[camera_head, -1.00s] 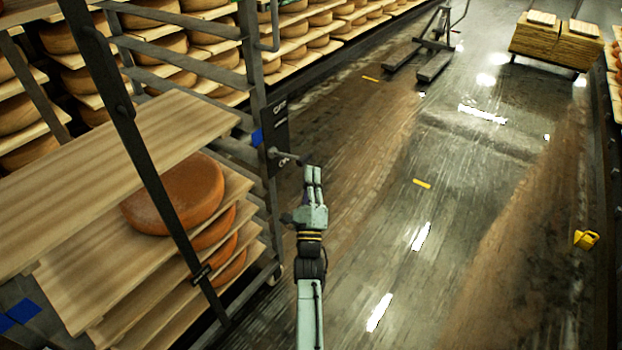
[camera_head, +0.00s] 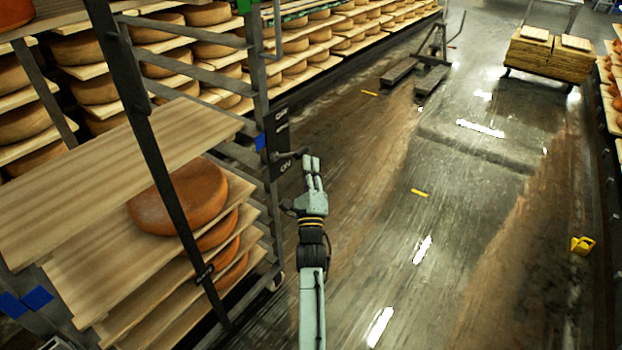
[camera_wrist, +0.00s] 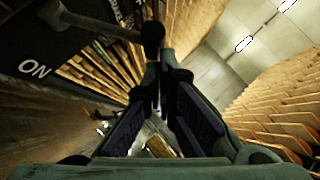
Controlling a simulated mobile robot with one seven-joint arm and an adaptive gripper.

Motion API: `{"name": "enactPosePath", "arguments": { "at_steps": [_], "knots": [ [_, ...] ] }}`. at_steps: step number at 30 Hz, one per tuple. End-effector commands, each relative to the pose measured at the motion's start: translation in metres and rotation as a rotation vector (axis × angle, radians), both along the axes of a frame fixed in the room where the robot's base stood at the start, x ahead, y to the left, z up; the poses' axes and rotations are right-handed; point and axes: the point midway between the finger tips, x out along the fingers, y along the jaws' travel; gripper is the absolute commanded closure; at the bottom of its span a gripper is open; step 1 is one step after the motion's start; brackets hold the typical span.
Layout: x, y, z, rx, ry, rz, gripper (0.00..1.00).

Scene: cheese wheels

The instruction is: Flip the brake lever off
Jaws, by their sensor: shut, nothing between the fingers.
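The dark brake lever (camera_head: 289,154) with a round knob sticks out to the right from a black plate (camera_head: 281,128) on the rack's upright post. The plate carries white OFF lettering above the lever and ON below it. In the wrist view the lever (camera_wrist: 98,24) crosses the top left, its knob (camera_wrist: 152,36) just beyond my fingertips, and ON shows on the plate (camera_wrist: 35,68). My gripper (camera_head: 312,166) is shut and empty, its tips close beside the knob. I cannot tell whether they touch.
The rack's boards (camera_head: 110,165) with orange cheese wheels (camera_head: 180,196) stand left of my arm. Shelves of cheese line the back. The wet floor (camera_head: 420,255) to the right is open, with a pallet jack (camera_head: 430,65), a stacked cart (camera_head: 551,52) and a yellow object (camera_head: 582,245) farther off.

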Motion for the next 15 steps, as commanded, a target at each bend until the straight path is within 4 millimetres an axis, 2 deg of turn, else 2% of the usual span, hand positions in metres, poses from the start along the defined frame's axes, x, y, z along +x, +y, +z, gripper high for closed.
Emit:
{"name": "enactPosePath", "arguments": {
  "at_steps": [6,15],
  "knots": [
    [0.006,0.005,0.019,0.001,-0.003,0.001,1.00],
    [0.010,0.009,0.036,-0.027,0.017,-0.002,1.00]
  ]
}}
